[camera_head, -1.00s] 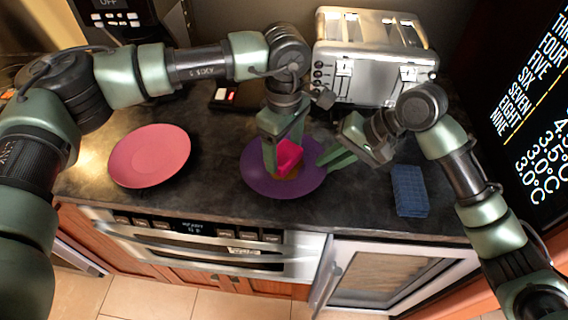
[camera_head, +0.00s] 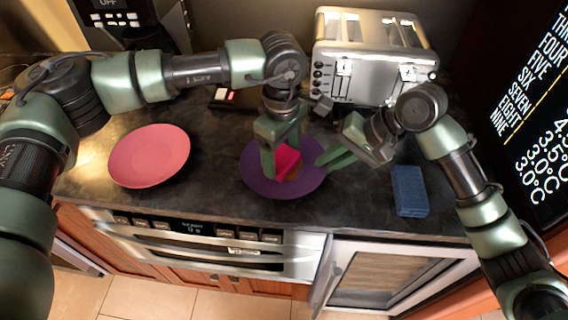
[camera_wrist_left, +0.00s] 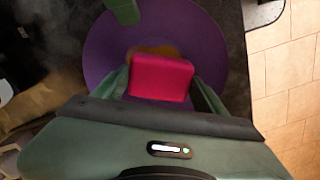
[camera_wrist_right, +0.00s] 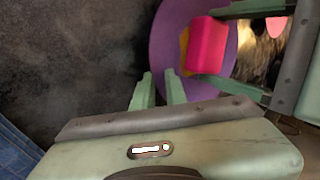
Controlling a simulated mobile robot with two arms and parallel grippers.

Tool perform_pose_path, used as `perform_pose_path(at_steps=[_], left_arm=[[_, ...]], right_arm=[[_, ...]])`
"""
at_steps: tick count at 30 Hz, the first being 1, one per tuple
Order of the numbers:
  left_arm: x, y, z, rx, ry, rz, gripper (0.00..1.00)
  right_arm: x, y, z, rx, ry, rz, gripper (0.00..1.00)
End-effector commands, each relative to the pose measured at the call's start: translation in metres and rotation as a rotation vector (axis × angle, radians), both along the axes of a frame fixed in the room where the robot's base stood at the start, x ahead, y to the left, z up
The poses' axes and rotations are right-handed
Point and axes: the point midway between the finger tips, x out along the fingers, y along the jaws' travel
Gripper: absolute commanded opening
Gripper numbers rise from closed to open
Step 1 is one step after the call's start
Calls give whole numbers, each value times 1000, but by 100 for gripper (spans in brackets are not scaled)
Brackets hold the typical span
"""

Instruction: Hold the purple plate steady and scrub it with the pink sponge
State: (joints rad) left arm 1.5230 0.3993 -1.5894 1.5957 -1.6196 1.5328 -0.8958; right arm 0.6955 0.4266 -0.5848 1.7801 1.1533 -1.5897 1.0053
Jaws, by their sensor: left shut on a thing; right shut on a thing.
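The purple plate (camera_head: 255,183) lies on the dark counter in the middle of the head view. The pink sponge (camera_head: 288,160) is over the middle of the plate, and it also shows in the left wrist view (camera_wrist_left: 160,78). My left gripper (camera_head: 283,172) points down and is shut on the pink sponge, with a finger on each side of it. My right gripper (camera_head: 328,160) is shut on the right rim of the purple plate, seen also in the right wrist view (camera_wrist_right: 160,88). A brown-orange patch (camera_wrist_left: 152,52) shows on the plate beside the sponge, partly hidden by it.
A pink plate (camera_head: 149,155) lies to the left on the counter. A blue sponge-like block (camera_head: 409,191) lies to the right. A silver toaster (camera_head: 372,60) stands behind my grippers. The counter's front edge runs above the oven.

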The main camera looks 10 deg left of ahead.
Motion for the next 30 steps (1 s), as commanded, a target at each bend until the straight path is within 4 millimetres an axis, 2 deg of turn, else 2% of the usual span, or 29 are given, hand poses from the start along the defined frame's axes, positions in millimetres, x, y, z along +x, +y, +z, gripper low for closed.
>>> perform_pose_path(at_steps=[14, 25, 30], left_arm=[[14, -8, -4, 3, 3, 2, 39], [-2, 1, -2, 3, 6, 0, 39], [0, 0, -2, 3, 6, 1, 39]], right_arm=[[-1, 0, -1, -1, 2, 1, 0], [0, 0, -1, -1, 0, -1, 0], [1, -1, -1, -1, 0, -3, 0]])
